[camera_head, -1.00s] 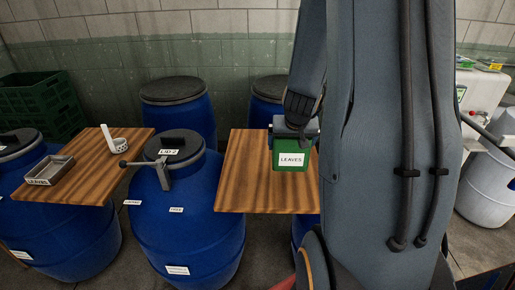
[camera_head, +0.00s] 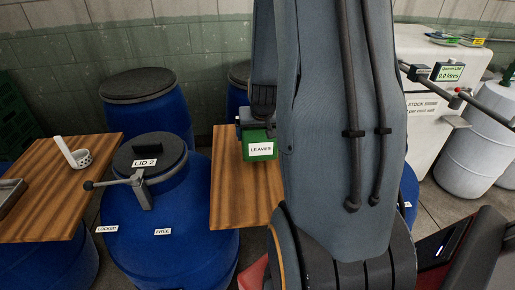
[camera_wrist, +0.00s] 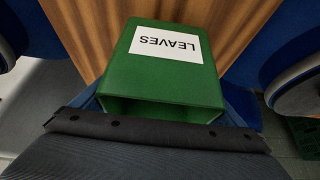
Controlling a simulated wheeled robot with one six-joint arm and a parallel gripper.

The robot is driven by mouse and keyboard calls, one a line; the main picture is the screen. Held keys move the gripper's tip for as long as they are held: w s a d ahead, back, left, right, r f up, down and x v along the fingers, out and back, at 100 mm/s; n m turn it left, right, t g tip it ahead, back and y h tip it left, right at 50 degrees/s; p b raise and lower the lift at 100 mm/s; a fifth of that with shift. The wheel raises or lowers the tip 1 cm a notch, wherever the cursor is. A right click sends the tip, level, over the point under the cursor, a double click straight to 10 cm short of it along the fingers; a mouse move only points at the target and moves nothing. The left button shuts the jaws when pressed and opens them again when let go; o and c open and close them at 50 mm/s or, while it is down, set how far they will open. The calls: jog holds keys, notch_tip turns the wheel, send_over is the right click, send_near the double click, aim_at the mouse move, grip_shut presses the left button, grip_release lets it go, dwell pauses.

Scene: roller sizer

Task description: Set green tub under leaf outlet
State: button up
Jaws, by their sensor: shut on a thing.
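The green tub (camera_head: 258,149) has a white label reading LEAVES. In the head view it is at the middle, in front of or above a wooden board. In the wrist view the green tub (camera_wrist: 172,75) fills the middle, its label facing the camera. My gripper (camera_head: 250,122) is shut on the tub near its top; its fingertips are mostly hidden. I cannot tell whether the tub touches the board. My arm covers the area right of it. No leaf outlet is clearly visible.
The wooden board (camera_head: 232,203) lies under the tub. A blue barrel with a LID 2 label (camera_head: 160,215) stands left, with a lever. Another wooden board (camera_head: 62,195) holds a white perforated cup (camera_head: 80,158). A white brine tank (camera_head: 425,105) and grey barrel (camera_head: 485,140) stand right.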

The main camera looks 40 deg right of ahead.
jog(key=shift+f+p, duration=0.4)
jog(key=shift+f, duration=1.85)
jog(key=o, duration=0.8)
jog(key=shift+f, duration=0.15)
jog(key=shift+o, duration=0.2)
